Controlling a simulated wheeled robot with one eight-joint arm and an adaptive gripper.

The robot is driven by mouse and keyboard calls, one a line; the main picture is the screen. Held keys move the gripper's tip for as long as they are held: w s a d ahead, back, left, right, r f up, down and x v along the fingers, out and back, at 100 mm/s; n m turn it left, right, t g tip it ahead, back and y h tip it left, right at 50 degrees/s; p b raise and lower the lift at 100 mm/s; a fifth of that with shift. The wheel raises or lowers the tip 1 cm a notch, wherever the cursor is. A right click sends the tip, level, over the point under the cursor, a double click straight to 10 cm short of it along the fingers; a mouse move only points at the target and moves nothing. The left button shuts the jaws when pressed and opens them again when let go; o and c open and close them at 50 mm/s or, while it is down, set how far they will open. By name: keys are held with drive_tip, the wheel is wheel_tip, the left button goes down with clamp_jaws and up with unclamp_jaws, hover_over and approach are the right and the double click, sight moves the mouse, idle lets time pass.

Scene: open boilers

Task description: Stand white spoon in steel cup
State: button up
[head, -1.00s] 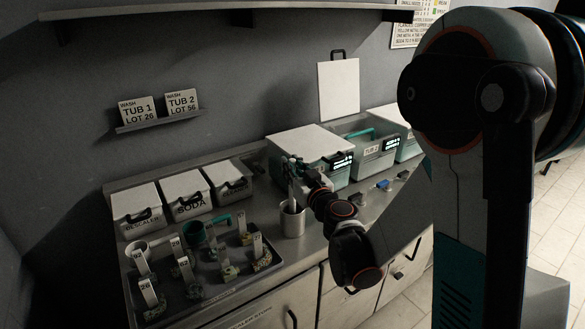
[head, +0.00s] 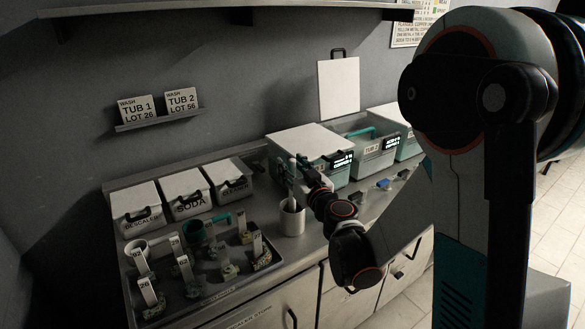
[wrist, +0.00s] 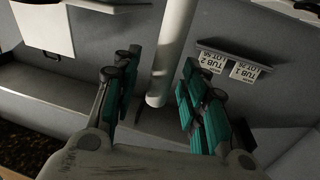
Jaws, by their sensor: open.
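The white spoon (head: 291,190) stands nearly upright in the head view, its lower part inside the steel cup (head: 292,221) on the counter. The cup hides the spoon's lower end. My gripper (head: 298,165) is above the cup, around the upper part of the spoon. In the wrist view, the white handle (wrist: 173,45) runs between the two spread teal fingers of my gripper (wrist: 158,95), with visible gaps on both sides. The handle's rounded end shows between the fingers. The cup is not seen in the wrist view.
A tray (head: 215,291) with several numbered tags and a mug (head: 137,252) lies left of the cup. White-lidded bins (head: 187,194) stand behind the tray. A lidded tub (head: 305,143) and open tub 2 (head: 368,150) stand behind and right. Small coloured items (head: 384,183) lie on the counter to the right.

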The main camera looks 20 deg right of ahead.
drive_tip(key=s+d, duration=0.2)
drive_tip(key=s, duration=1)
drive_tip(key=shift+a, duration=0.1)
idle(0.4)
